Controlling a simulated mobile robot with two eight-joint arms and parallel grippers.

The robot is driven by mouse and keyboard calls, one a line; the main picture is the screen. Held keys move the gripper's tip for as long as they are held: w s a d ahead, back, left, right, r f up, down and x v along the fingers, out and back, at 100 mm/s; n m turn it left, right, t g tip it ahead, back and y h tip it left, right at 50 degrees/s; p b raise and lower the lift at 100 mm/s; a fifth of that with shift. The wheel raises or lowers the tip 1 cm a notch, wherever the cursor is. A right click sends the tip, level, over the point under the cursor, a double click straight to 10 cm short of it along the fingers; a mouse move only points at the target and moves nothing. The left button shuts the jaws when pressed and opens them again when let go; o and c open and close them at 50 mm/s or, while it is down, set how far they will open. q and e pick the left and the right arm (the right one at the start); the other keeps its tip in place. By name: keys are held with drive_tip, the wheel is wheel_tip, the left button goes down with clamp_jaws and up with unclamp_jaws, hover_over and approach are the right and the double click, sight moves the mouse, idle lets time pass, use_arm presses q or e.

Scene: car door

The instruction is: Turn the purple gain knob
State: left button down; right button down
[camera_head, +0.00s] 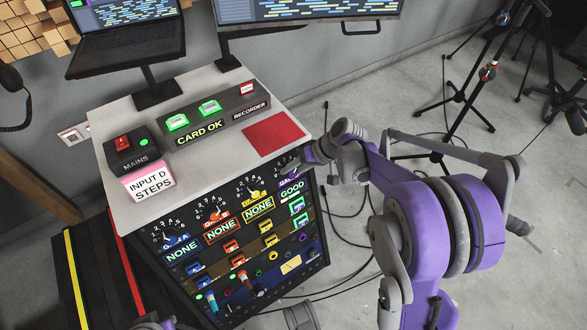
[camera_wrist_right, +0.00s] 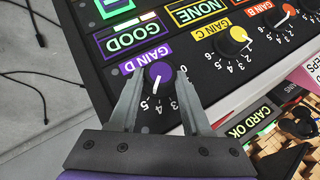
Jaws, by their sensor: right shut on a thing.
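The purple gain knob (camera_wrist_right: 158,76), labelled GAIN D, is on the black sloped panel in the right wrist view. Its white pointer line points downward in that view, over a printed number scale. My right gripper (camera_wrist_right: 159,80) has one finger on each side of the knob and is shut on it. In the head view my right gripper (camera_head: 302,160) is at the panel's upper right corner and mostly hides the knob. The green GOOD display (camera_wrist_right: 130,33) is lit beside the knob. My left gripper is not clearly in view.
The yellow GAIN C knob (camera_wrist_right: 232,40) is beside the purple one, with red and blue knobs farther along. On the desk top are a CARD OK box (camera_head: 215,118), a MAINS switch box (camera_head: 131,150) and a red pad (camera_head: 273,135). Cables and tripods are on the floor at right.

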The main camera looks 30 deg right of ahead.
drive_tip(key=shift+d+f+m+y, duration=0.15)
drive_tip(key=shift+m+y, duration=0.45)
drive_tip(key=shift+y, duration=0.2)
drive_tip(key=shift+c, duration=1.8)
unclamp_jaws()
drive_tip(key=p+v, duration=0.2)
drive_tip(key=v, duration=0.8)
drive_tip(key=shift+s+d+r, duration=0.25)
